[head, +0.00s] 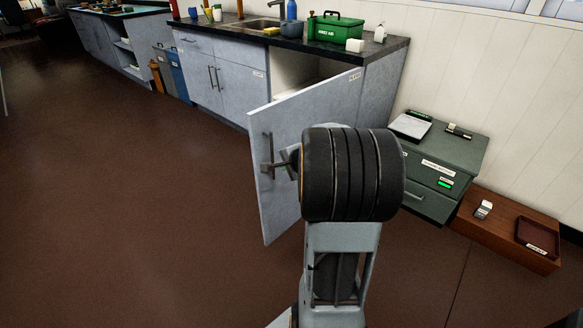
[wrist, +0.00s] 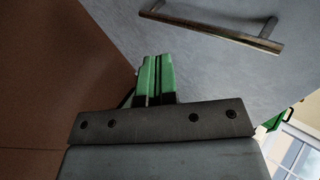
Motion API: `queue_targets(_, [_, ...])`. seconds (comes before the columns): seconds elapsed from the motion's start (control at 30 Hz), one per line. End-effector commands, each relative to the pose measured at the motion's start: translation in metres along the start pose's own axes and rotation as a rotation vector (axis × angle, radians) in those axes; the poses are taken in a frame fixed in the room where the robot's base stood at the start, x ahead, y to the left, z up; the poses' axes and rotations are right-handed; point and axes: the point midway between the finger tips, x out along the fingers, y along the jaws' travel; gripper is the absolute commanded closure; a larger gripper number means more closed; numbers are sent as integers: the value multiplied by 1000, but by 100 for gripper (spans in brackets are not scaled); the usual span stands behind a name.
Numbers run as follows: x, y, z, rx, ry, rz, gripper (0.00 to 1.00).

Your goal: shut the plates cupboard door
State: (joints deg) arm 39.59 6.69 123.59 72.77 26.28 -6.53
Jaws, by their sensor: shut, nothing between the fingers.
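The plates cupboard door (head: 285,125) is a pale blue-grey panel standing wide open, swung out from the counter's right end. A small label near its top corner is too small to read. Its bar handle (head: 267,152) is near the free edge; the handle also shows in the wrist view (wrist: 225,30). My gripper (head: 268,167) is at the handle side of the door, partly hidden behind my dark wrist. In the wrist view its green fingers (wrist: 154,75) are together and empty, pointing at the door face, beside the handle. I cannot tell whether they touch the door.
The dark counter (head: 225,28) carries a sink (head: 250,24) and a green first-aid box (head: 336,27). A green drawer cabinet (head: 455,150) and a low wooden box (head: 515,240) stand right of the door. The brown floor to the left is clear.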

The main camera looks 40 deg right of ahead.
Motion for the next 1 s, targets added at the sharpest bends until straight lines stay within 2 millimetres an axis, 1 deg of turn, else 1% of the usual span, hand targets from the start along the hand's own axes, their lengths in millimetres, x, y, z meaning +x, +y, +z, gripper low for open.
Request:
queue_targets(0.03, [13, 3, 1, 0, -4, 2, 100])
queue_targets(0.17, [34, 2, 1, -2, -2, 2, 100])
queue_targets(0.2, [35, -6, 1, -3, -3, 1, 100])
queue_targets(0.23, [37, -10, 1, -3, -3, 0, 100])
queue_targets(0.4, [50, -21, 1, -2, -2, 1, 100])
queue_targets(0.6, [57, -27, 1, -2, -1, 1, 100])
queue_targets(1.0, [58, -28, 0, -1, 0, 0, 100])
